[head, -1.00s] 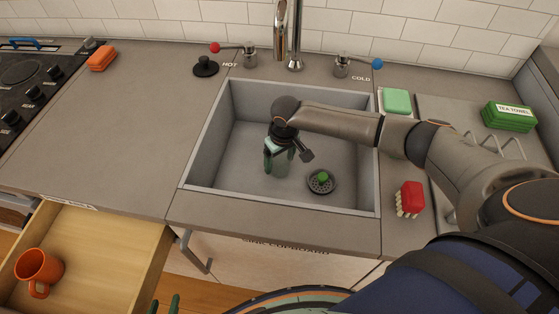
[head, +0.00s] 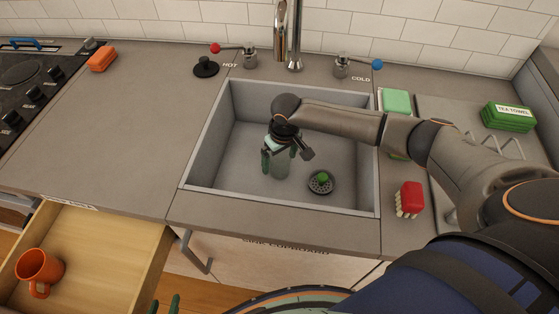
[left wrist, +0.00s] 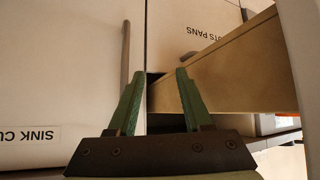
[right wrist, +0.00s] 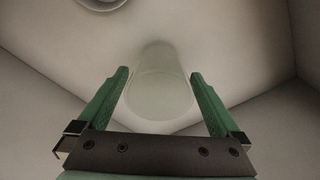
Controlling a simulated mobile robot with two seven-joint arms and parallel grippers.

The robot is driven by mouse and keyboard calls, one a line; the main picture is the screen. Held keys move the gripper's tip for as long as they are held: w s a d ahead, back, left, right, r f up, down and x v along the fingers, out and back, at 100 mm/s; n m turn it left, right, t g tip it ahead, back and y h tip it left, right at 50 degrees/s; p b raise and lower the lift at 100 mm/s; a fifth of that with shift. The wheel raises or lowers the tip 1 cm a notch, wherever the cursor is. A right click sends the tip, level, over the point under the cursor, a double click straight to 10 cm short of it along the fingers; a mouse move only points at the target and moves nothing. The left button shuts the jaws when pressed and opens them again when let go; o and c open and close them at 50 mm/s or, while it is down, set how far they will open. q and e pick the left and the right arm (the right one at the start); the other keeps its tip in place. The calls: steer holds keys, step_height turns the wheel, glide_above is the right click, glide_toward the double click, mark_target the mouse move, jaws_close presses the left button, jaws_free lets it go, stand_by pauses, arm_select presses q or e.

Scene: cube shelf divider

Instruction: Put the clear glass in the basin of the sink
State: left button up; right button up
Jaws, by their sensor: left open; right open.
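The clear glass (head: 280,165) stands upright on the floor of the sink basin (head: 236,160), left of the drain. My right gripper (head: 279,160) is open around the top of the glass from above. In the right wrist view the glass (right wrist: 160,85) shows between the two spread green fingers of the right gripper (right wrist: 163,90), with a gap on both sides. My left gripper (left wrist: 153,90) is open and empty, low in front of the cupboard doors and the open drawer. In the head view only its green fingertips (head: 165,306) show at the bottom edge.
A drain strainer with a green knob (head: 320,181) lies in the basin. The tap (head: 288,40) stands behind it. A red brush (head: 409,199) and a green sponge (head: 396,101) lie right of the sink. An open drawer (head: 100,250) holds an orange mug (head: 40,270). The left counter is mostly clear.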

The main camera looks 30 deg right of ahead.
step_height(320, 180, up, 6)
steer(key=shift+s, duration=0.35)
steer(key=shift+d, duration=0.1)
stand_by(0.5)
